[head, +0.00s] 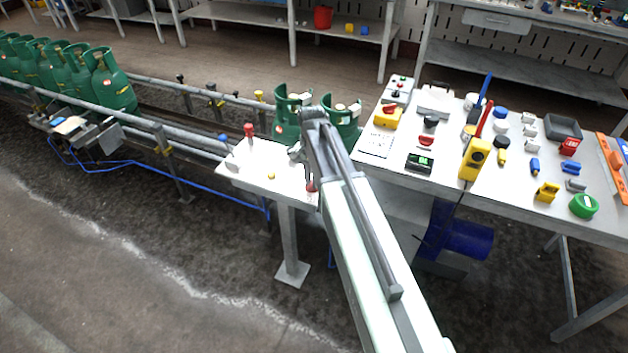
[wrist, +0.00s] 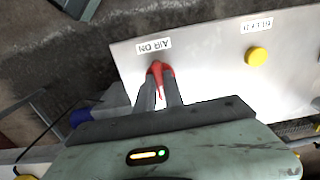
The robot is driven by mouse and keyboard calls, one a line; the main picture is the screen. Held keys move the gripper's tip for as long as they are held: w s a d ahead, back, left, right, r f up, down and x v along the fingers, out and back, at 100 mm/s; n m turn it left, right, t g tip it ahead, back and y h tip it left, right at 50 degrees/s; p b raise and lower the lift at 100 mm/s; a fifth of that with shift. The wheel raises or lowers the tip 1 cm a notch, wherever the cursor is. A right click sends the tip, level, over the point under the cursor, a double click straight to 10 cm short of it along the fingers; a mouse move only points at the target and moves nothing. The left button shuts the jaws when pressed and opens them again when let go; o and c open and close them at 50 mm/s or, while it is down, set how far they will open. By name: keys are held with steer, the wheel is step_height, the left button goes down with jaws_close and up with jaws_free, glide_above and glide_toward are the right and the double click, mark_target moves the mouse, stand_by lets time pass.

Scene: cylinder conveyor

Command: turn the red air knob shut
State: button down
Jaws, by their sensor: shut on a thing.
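The red air knob (wrist: 160,72) is in the middle of the wrist view, on the edge of a pale panel (wrist: 205,65). An upside-down label (wrist: 154,46) reading AIR ON sits just beyond it. My gripper (wrist: 160,90) is shut on the knob, with one grey finger on each side and the red top showing between them. In the head view a bit of red (head: 311,186), likely the same knob, shows beside my arm at the panel's right edge. My fingertips are hidden behind the arm there.
A yellow button (head: 271,176) and a red-topped upright lever (head: 249,130) are on the same panel. Green gas cylinders (head: 110,85) stand on the conveyor at left, and two more stand behind my arm. A crowded workbench (head: 400,170) is at right.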

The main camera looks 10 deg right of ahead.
steer(key=shift+d, duration=0.1)
stand_by(0.5)
steer(key=c, duration=1.4)
jaws_free()
steer(key=shift+c, duration=0.2)
steer(key=shift+r, duration=0.25)
step_height(320, 180, up, 8)
steer(key=p, duration=0.8)
steer(key=shift+f, duration=0.35)
